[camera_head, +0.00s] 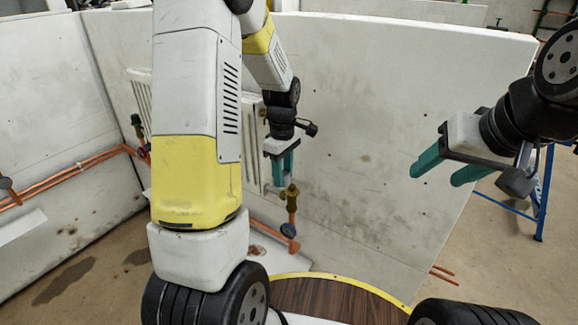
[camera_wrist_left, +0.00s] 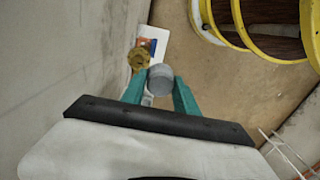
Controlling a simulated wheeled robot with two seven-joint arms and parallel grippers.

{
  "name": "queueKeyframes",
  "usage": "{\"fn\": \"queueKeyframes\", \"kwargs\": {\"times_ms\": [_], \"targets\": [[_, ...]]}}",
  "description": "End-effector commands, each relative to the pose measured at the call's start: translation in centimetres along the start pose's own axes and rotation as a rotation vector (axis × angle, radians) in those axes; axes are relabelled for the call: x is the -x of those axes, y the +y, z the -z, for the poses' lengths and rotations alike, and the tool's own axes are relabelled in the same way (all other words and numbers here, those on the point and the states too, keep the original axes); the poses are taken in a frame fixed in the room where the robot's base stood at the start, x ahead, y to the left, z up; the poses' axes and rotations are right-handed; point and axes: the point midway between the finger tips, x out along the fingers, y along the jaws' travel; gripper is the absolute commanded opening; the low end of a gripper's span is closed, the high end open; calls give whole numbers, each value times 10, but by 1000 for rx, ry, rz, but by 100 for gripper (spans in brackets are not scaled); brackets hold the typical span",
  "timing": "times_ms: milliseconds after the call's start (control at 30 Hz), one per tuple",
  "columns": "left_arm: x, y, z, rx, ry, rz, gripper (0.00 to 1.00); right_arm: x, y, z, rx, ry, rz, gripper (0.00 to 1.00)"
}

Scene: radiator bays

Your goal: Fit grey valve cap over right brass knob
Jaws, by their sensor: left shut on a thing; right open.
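My left gripper (camera_head: 284,178) points down in front of the wall panel. In the left wrist view it (camera_wrist_left: 158,90) is shut on the grey valve cap (camera_wrist_left: 161,80), held at the fingertips. The right brass knob (camera_wrist_left: 138,59) shows just up and left of the cap, which is not over it; whether they touch I cannot tell. In the head view the brass knob (camera_head: 291,190) sits on a copper pipe just below my left fingertips, and the cap cannot be made out there. My right gripper (camera_head: 443,167) is open and empty, well to the right.
The white wall panel (camera_head: 390,130) stands close behind my left gripper. A radiator (camera_head: 253,135) is to its left. Another valve (camera_head: 138,124) and copper pipes (camera_head: 75,170) are further left. A round brown platform with a yellow rim (camera_head: 330,296) lies below.

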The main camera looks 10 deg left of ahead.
Motion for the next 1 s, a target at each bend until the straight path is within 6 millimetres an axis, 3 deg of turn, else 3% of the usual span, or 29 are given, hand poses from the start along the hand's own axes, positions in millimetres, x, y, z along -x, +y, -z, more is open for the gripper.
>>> {"fn": "queueKeyframes", "kwargs": {"times_ms": [500,633,1000], "targets": [[-21,46,0,-1,-1,1,0,0,0,0,0,0,0,57],[-33,45,0,0,0,1,0,0,0,0,0,0,0,57],[-33,45,0,-1,0,0,0,0,0,0,0,0,0,57]]}}
